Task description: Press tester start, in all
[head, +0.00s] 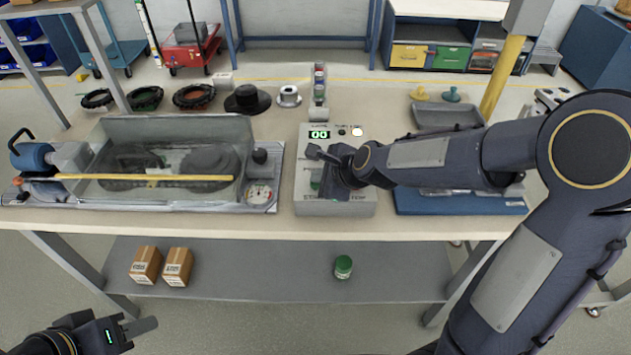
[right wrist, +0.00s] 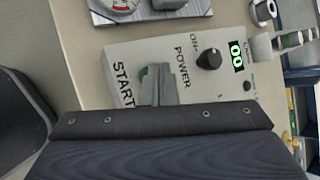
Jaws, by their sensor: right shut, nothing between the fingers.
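The tester (head: 335,208) is a grey box on the bench with a green "00" display (head: 319,134) and a lit pale lamp (head: 357,132). In the right wrist view its panel (right wrist: 190,92) shows a black power knob (right wrist: 209,59) and the word START beside a green button (right wrist: 143,74). My right gripper (head: 318,158) is over the panel, shut and empty. In the right wrist view its fingertips (right wrist: 157,72) overlap the green button and partly hide it; I cannot tell whether they touch. My left gripper (head: 138,325) is low at the front left, away from the bench; its opening is unclear.
A clear-covered fixture (head: 170,165) with a yellow bar and a gauge (head: 260,194) stands left of the tester. A blue mat (head: 460,205) and a grey tray (head: 446,117) lie right. Several ring parts line the back edge. Cartons (head: 146,264) and a green-lidded jar (head: 343,267) sit on the lower shelf.

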